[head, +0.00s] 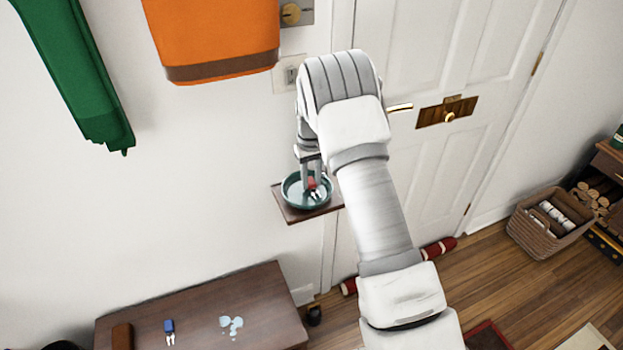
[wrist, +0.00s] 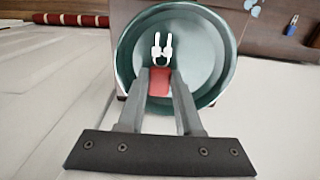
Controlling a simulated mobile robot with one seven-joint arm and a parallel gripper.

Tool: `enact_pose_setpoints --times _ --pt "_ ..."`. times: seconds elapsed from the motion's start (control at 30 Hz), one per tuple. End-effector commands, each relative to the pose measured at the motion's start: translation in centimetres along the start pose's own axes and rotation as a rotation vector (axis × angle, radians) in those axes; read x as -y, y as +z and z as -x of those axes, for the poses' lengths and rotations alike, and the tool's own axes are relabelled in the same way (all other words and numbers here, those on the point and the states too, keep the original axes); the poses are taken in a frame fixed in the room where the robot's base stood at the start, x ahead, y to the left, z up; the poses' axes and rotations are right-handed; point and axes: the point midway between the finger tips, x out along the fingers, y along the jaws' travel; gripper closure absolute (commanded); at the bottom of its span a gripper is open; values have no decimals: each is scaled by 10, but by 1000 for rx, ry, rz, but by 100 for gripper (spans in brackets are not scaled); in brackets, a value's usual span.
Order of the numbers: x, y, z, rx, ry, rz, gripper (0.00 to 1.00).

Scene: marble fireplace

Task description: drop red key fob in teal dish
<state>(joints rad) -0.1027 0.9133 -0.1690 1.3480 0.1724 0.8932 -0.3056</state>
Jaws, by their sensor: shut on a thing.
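The red key fob (wrist: 159,84) is pinched between the two fingers of my gripper (wrist: 160,76), with two pale keys hanging beyond it. The fob also shows in the head view (head: 311,183). The teal dish (wrist: 126,62) is round and shallow and lies under the fob in the wrist view. In the head view the dish (head: 290,200) stands on a small brown wall shelf (head: 294,217). My gripper (head: 311,176) points down over the dish. I cannot tell whether the keys touch the dish floor.
A white door (head: 440,170) with a brass handle is right of the shelf.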

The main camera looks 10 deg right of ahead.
Motion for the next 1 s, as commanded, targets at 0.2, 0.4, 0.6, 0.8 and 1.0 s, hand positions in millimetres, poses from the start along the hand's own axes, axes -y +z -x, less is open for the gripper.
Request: enact_pose_setpoints --times 0.2,0.4,0.6,0.8,1.0 --pt "0 0 -3 0 0 0 100" --pt "0 0 -6 0 0 1 57" --pt "0 0 -6 0 0 0 54" --pt "0 0 -1 -1 0 1 54" --pt "-1 -1 31 -5 1 1 54"
